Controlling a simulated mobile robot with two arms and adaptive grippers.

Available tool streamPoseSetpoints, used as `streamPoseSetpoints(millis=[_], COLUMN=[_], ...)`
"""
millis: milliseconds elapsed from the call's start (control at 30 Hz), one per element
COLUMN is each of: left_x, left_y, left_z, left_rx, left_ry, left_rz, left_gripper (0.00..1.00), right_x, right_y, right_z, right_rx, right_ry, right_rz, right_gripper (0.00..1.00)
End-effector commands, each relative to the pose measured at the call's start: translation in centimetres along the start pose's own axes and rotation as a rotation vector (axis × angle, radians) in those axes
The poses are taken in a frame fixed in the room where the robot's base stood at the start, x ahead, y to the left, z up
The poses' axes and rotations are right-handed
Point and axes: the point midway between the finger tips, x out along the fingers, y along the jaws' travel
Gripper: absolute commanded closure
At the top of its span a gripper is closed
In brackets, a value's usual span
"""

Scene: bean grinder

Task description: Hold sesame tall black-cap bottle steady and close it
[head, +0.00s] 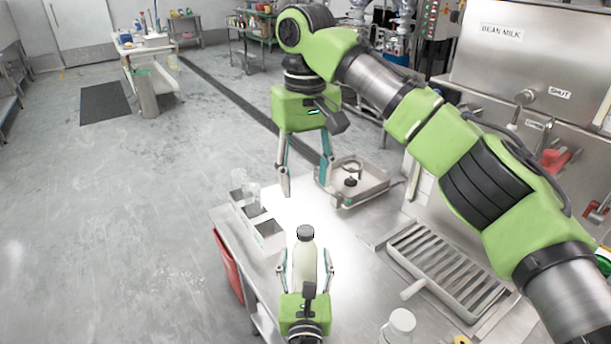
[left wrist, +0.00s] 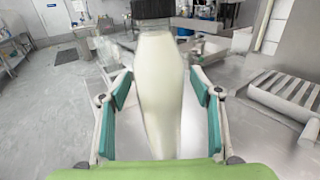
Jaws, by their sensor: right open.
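The tall bottle (head: 304,266) with pale, creamy contents stands upright on the metal table. Its dark cap (head: 305,233) sits on top; I cannot tell how tight it is. The bottle also fills the middle of the left wrist view (left wrist: 160,85), with the dark cap (left wrist: 153,9) at the top edge. My left gripper (head: 305,265) is open, with a finger on each side of the bottle and gaps showing between pads and bottle. My right gripper (head: 306,180) is open and empty, pointing down above and behind the bottle.
A metal divided bin (head: 268,228) stands to the left of the bottle. A shallow metal tray (head: 376,185) holding a dark part lies behind. A slatted drain tray (head: 445,268) is at right, and a white bottle (head: 402,322) stands at front right.

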Motion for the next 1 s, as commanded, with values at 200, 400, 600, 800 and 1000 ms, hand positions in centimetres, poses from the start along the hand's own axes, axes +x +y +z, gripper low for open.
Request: streamPoseSetpoints(millis=[200, 400, 600, 800, 1000], left_x=[-2.9, -7.3, -10.6, -11.9, -11.9], left_y=[0.0, 0.0, 0.0, 0.0, 0.0], left_z=[-0.2, -0.2, -0.2, -0.1, -0.1], left_rx=[-0.001, 0.000, -0.001, 0.000, 0.000], left_ry=[0.004, 0.005, 0.004, 0.002, 0.001], left_rz=[-0.002, -0.002, -0.001, 0.000, 0.000], left_gripper=[0.42, 0.42, 0.42, 0.42, 0.42], right_x=[0.0, 0.0, 0.0, 0.0, 0.0], right_y=[0.0, 0.0, 0.0, 0.0, 0.0], right_z=[0.0, 0.0, 0.0, 0.0, 0.0], right_rx=[0.000, 0.000, 0.000, 0.000, 0.000], right_ry=[0.000, 0.000, 0.000, 0.000, 0.000], right_rz=[0.000, 0.000, 0.000, 0.000, 0.000], right_gripper=[0.55, 0.55, 0.55, 0.55, 0.55])
